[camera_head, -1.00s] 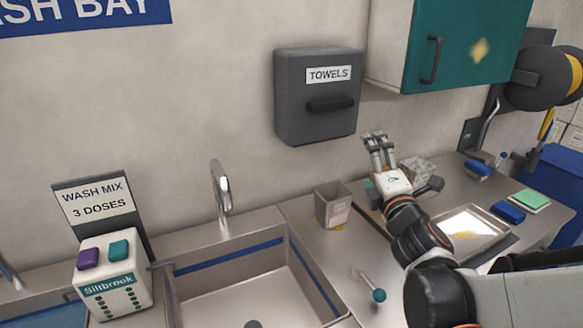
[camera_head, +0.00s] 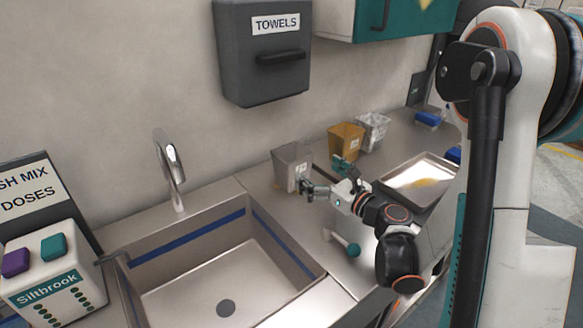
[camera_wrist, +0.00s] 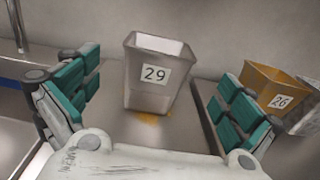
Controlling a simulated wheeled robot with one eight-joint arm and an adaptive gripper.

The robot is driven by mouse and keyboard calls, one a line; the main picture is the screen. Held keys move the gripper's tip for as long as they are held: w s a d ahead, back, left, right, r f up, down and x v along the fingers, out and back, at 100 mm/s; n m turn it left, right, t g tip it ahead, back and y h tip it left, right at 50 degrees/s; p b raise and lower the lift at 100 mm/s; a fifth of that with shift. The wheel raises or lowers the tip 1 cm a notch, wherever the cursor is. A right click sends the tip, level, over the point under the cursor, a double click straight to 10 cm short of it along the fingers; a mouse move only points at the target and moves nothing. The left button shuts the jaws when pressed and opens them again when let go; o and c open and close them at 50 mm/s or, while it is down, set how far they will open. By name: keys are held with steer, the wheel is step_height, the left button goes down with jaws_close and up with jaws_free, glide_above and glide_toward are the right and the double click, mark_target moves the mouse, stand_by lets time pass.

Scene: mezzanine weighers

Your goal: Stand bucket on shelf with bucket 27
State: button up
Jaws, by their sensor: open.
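A grey bucket (camera_head: 290,163) stands upright on the steel counter right of the sink. In the wrist view the bucket (camera_wrist: 152,95) bears the label 29, and yellow-brown crumbs lie at its foot. My gripper (camera_head: 321,176) is open, with its fingers spread on the bucket's near right side in the head view. In the wrist view the bucket stands between the two teal-padded fingers, with a gap on each side. An orange bucket (camera_head: 346,139) labelled 26 (camera_wrist: 280,100) and a pale, clear-looking bucket (camera_head: 373,132) stand behind to the right. No bucket labelled 27 and no shelf holding one are visible.
A sink (camera_head: 215,270) with a tap (camera_head: 170,165) is at the left. A teal-ended tool (camera_head: 347,243) lies on the counter near my arm. A tray (camera_head: 399,199) with yellowish contents lies to the right. A towel box (camera_head: 262,65) hangs above.

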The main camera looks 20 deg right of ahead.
mark_target(302, 160)
steer(key=p+x, duration=0.3)
steer(key=x, duration=0.3)
steer(key=shift+w+a, duration=0.1)
steer(key=shift+w, duration=0.2)
steer(key=b+x, duration=0.1)
steer(key=x, duration=0.3)
steer(key=shift+w+a+r, duration=0.2)
steer(key=shift+w, duration=0.3)
